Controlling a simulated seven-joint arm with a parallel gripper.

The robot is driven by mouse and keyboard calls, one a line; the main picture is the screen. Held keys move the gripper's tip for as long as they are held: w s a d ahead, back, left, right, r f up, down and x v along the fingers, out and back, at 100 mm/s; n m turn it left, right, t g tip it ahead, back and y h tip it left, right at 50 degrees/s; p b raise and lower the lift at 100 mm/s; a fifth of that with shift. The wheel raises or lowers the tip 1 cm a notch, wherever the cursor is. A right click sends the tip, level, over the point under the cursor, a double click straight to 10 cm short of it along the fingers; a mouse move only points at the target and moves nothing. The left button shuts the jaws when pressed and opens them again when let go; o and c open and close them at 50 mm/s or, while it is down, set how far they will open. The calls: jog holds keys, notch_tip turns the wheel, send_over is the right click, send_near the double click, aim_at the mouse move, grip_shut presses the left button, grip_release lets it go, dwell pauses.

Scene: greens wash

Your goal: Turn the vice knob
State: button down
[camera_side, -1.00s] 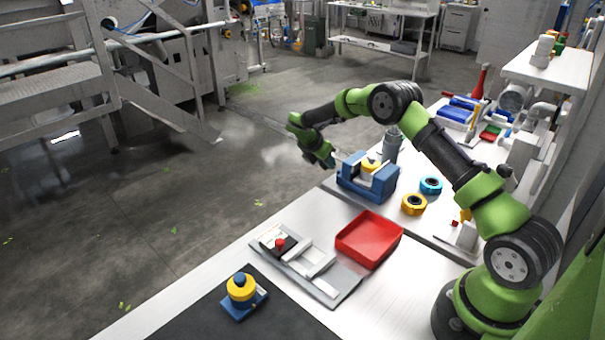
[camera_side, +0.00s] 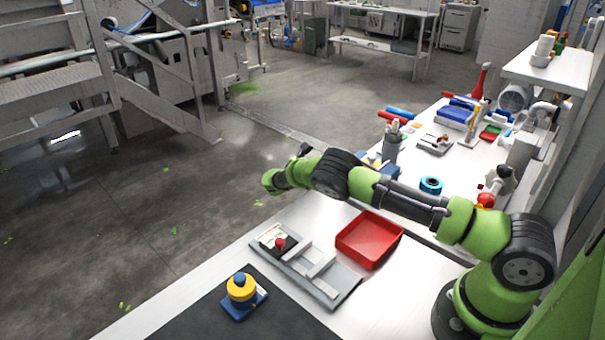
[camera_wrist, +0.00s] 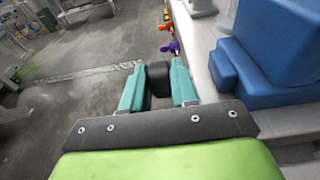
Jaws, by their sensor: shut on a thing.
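In the wrist view, my gripper (camera_wrist: 159,70) has its two teal fingers on either side of a dark round knob (camera_wrist: 160,82), shut on it. The blue vice body (camera_wrist: 275,60) stands to the right of the fingers. In the side view only small blue parts of the vice (camera_side: 388,170) show behind my arm. The knob and my fingertips cannot be made out there.
A red tray (camera_side: 368,240) and a grey fixture (camera_side: 325,285) with a red knob lie on the near bench. A yellow and blue piece (camera_side: 241,290) stands on a dark mat. A blue ring (camera_side: 431,186) and a grey cup (camera_side: 390,150) are beyond my arm.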

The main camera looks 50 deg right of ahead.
jog(key=shift+h, duration=0.3)
dwell(0.4)
jog(key=c, duration=1)
grip_release()
jog(key=shift+o, duration=0.2)
jog(key=a+r, duration=0.2)
jog(key=a, duration=1.4)
jog(key=shift+a, duration=0.4)
